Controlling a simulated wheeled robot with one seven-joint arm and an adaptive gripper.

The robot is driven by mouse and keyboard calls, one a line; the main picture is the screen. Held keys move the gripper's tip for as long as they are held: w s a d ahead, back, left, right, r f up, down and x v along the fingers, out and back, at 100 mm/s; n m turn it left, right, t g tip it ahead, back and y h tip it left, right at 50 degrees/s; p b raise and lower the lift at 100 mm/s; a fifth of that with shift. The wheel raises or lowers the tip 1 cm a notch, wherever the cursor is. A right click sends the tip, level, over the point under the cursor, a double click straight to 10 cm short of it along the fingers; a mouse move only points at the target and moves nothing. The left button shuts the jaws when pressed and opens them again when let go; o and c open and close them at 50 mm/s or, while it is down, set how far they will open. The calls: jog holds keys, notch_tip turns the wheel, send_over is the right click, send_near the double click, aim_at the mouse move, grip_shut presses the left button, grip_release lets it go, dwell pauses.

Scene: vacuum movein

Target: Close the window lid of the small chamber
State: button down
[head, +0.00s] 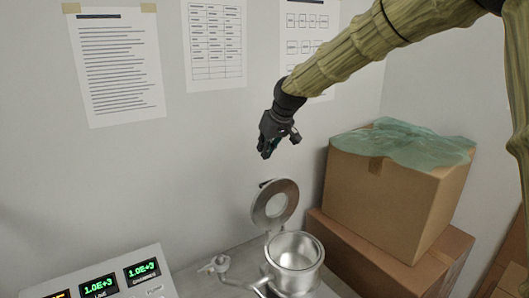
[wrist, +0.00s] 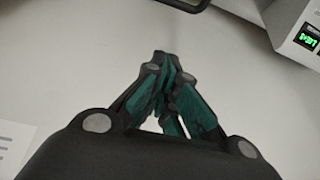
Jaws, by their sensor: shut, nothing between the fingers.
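The small chamber (head: 294,250) is a round, open-topped metal cup standing on the grey bench in the head view. Its window lid (head: 274,204), a metal ring with a round window, stands raised on the chamber's back left side. The chamber's inside is visible. My gripper (head: 268,152) is above and behind the lid, apart from it, near the wall. The fingers point downward and hold nothing. In the wrist view my gripper (wrist: 162,62) has its green-padded fingertips together. Part of a dark curved edge shows at the top there, and I cannot tell what it is.
A control box with green displays (head: 142,270) stands at the lower left; it also shows in the wrist view (wrist: 300,32). A metal valve fitting (head: 215,265) is left of the chamber. Stacked cardboard boxes (head: 385,195), the upper topped with green wrap, stand close on the right.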

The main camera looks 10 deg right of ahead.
notch_tip(320, 180, down, 8)
jog(key=p, duration=0.6)
jog(key=shift+w+a+f+p, duration=0.15)
jog(key=shift+w+a+p, duration=0.05)
jog(key=shift+p, duration=0.1)
jog(key=shift+s, duration=0.1)
jog(key=shift+b, duration=0.3)
